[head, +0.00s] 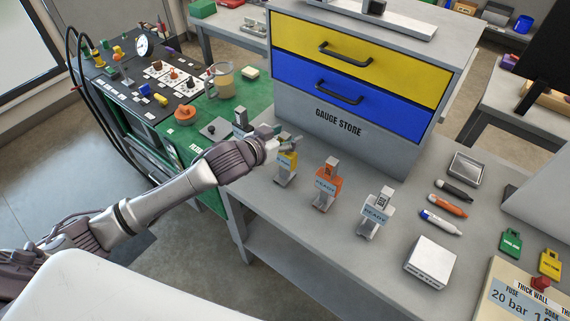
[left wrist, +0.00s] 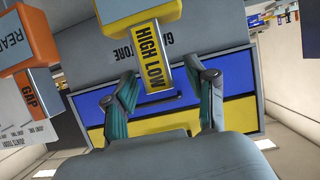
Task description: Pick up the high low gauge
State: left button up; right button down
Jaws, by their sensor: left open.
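The high low gauge (head: 286,162) is a grey block with a yellow body, standing upright on the grey bench in front of the gauge store. In the left wrist view its yellow stem (left wrist: 149,48) reads HIGH LOW. My left gripper (head: 287,138) is at the top of this gauge. In the left wrist view the left gripper (left wrist: 161,72) is open, with one green-padded finger on each side of the stem. A gap shows on both sides, so it does not hold the gauge. My right gripper is not in view.
An orange gauge (head: 326,186), labelled GAP in the wrist view, and a grey gauge (head: 375,214) stand to the right. Another grey gauge (head: 241,122) stands behind my left gripper. The gauge store cabinet (head: 358,135) rises close behind. Markers and a white box (head: 430,262) lie further right.

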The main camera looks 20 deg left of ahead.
pick_arm(q)
grip_shut()
dwell(0.3)
dwell(0.3)
